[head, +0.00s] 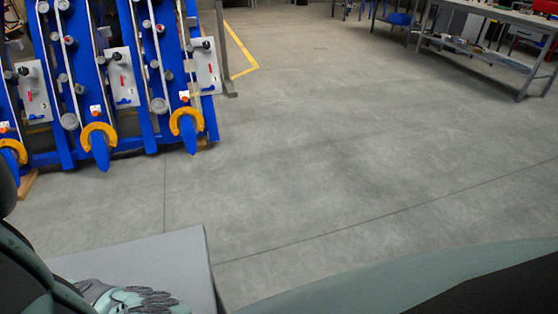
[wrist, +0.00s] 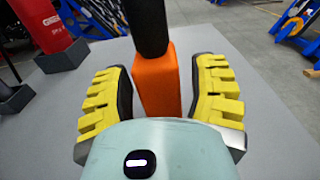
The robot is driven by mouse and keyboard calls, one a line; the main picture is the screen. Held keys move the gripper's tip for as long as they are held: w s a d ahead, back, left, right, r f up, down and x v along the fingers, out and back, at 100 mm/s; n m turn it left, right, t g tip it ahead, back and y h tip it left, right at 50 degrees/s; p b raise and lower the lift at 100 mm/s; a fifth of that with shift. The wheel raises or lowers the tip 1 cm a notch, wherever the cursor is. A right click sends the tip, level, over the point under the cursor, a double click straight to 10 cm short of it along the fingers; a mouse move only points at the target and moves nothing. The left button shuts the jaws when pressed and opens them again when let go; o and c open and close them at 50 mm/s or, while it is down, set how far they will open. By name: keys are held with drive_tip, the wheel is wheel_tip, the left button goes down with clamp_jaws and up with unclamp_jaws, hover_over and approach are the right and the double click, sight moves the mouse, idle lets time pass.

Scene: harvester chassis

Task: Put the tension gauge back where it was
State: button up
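In the wrist view, my gripper (wrist: 162,88) has two yellow ribbed fingers on either side of an orange block-like thing (wrist: 157,82) with a thick black upper part (wrist: 149,25). The left finger is very close to its side. A narrow gap shows between it and the right finger. Its lower end is hidden behind my teal gripper body. I cannot tell whether this is the tension gauge, and no other thing is clearly a gauge. The gripper does not clearly show in the head view.
A grey tabletop (wrist: 262,112) lies under the gripper. In the head view, gloves (head: 130,298) lie on the table. Blue racks (head: 95,80) stand at left, a workbench (head: 485,55) at right. The floor between is clear.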

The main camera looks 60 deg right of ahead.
drive_tip(key=shift+r+p, duration=0.25)
drive_tip(key=shift+p, duration=0.1)
drive_tip(key=b+v, duration=0.2)
drive_tip(key=v, duration=1)
drive_tip(key=shift+f, duration=0.1)
